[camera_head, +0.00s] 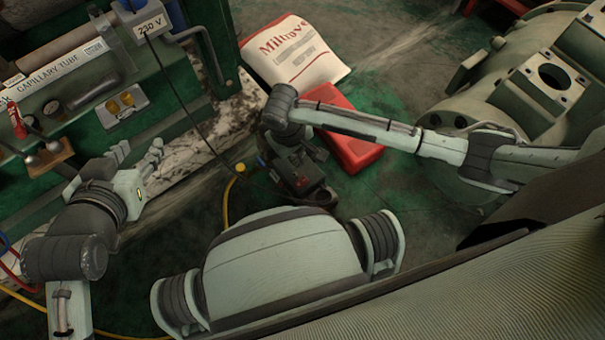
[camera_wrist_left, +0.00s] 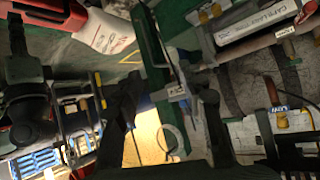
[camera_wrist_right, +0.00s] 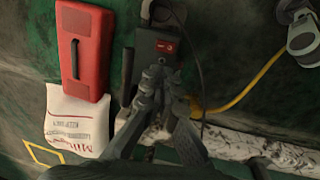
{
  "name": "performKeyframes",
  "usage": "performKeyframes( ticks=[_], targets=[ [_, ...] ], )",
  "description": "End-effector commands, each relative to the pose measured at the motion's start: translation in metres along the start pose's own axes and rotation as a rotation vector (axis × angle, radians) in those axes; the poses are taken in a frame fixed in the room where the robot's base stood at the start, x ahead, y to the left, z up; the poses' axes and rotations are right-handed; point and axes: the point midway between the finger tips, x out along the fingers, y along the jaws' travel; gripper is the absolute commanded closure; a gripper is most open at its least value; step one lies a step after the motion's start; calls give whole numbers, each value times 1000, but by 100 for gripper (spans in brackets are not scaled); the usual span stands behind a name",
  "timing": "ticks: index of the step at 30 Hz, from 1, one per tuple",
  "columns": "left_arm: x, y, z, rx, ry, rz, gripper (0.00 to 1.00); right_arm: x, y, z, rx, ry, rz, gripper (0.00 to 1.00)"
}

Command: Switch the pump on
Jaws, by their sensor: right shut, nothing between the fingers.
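The pump (camera_wrist_right: 148,45) is a dark box with a red rocker switch (camera_wrist_right: 166,46) on its face, seen in the right wrist view. In the head view the pump (camera_head: 318,195) stands on the green floor below my right wrist. My right gripper (camera_wrist_right: 162,72) is shut and empty, its fingertips just below the switch in the picture; I cannot tell whether they touch the pump. My right fingers are hard to make out in the head view. My left gripper (camera_head: 138,153) is open and empty beside the green bench, and its spread fingers show in the left wrist view (camera_wrist_left: 168,98).
A red case (camera_head: 352,152) and a white bag (camera_head: 295,52) lie behind the pump. A yellow hose (camera_wrist_right: 243,93) and a dark cable run beside it. The green bench (camera_head: 175,85) stands left, a large machine (camera_head: 555,85) right. Floor between case and machine is clear.

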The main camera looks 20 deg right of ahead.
Motion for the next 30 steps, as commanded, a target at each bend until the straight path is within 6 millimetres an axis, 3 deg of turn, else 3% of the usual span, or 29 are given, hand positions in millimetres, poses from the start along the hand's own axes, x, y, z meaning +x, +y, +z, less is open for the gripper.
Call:
performKeyframes(
  ticks=[8, 16, 30],
  targets=[
    [2, 10, -19, -5, 97, 21, 60, 17, -1, 0, -1, -1, 0, 100],
    [-6, 34, -71, -26, 345, 75, 60, 53, 0, 0, 0, 0, 0, 100],
    [-58, 67, -152, -96, 798, 162, 60, 111, -1, 0, 0, 1, -1, 100]
  ],
)
